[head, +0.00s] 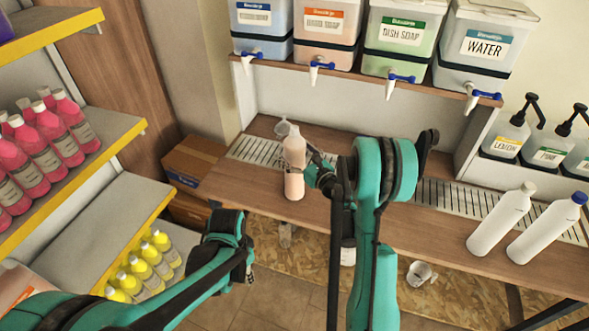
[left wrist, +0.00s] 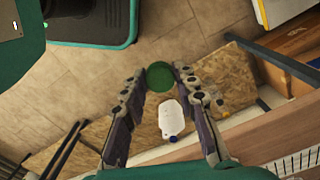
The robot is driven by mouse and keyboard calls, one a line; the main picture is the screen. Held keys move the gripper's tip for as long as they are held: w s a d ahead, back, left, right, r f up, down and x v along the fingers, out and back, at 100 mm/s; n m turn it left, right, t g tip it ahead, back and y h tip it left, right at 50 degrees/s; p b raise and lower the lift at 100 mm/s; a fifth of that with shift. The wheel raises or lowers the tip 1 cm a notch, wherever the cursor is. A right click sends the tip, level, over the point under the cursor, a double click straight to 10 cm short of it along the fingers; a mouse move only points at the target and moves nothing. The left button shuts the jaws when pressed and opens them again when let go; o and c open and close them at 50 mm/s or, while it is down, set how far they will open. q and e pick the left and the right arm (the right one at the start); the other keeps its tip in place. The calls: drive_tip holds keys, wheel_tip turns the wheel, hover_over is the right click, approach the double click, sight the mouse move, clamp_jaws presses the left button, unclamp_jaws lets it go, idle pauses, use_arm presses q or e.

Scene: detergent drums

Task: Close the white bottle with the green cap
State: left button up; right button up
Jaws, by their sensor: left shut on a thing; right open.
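A pale, pinkish-white bottle (head: 294,168) stands upright on the wooden counter in the head view, its top not clear enough to show a cap. My right gripper (head: 318,172) is open at the bottle's right side; whether it touches is unclear. My left gripper (head: 247,268) is low, in front of the counter and left of the bottle. In the left wrist view, it is shut on the round green cap (left wrist: 160,77), which sits between the fingertips. The cap is hidden in the head view.
Two white bottles, one with a white cap (head: 502,218) and one with a blue cap (head: 548,228), stand on the counter's right. Soap dispensers (head: 401,35) with taps hang over the back. Shelves of pink (head: 62,137) and yellow bottles (head: 147,262) stand left. A cardboard box (head: 192,160) is beside the counter.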

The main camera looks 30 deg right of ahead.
sight(295, 141)
drive_tip(key=c, duration=2)
use_arm(q)
drive_tip(key=shift+r, duration=0.1)
use_arm(e)
drive_tip(key=shift+r, duration=0.2)
